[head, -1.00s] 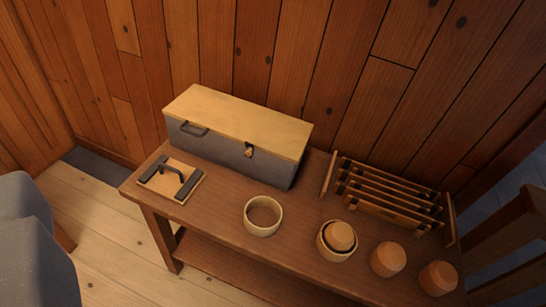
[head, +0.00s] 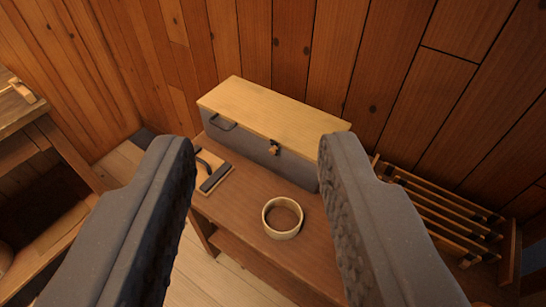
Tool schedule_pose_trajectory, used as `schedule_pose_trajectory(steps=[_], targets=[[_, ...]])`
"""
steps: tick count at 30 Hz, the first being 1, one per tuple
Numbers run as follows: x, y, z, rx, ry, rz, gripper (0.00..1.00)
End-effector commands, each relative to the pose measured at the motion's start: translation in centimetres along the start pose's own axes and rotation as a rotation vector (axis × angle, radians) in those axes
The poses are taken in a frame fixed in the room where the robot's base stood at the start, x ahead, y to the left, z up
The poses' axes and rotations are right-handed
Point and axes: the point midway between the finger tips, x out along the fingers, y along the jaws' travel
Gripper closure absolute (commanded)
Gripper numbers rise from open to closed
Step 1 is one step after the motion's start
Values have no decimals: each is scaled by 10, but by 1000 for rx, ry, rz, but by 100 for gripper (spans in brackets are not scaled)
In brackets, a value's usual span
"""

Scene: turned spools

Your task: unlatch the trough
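The trough (head: 245,142) is a long grey box with a pale wooden lid (head: 272,106), lying shut against the wall at the back of the bench. A small brass-coloured latch (head: 274,149) sits on its front face just under the lid, and a dark handle (head: 222,122) is on the front to its left. My gripper (head: 255,155) is open, with its two dark ridged fingers wide apart and nothing between them. The fingers frame the latch in the picture but look nearer to the camera, apart from the trough. The right finger covers part of the trough's right end.
A pale ring-shaped cup (head: 283,218) stands on the bench (head: 245,207) in front of the trough. A board with a dark handle (head: 214,177) lies at left, partly hidden by my left finger. A slatted rack (head: 445,215) is at right. Another wooden table (head: 30,110) stands far left.

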Motion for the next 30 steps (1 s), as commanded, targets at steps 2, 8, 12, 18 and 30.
schedule_pose_trajectory(steps=[2,8,12,18,30], targets=[[0,0,0,0,0,0,63],[23,-12,-8,9,13,-42,63],[72,-26,-18,36,41,-121,63],[155,-67,-24,106,98,-208,63],[303,-123,30,239,161,-160,63]])
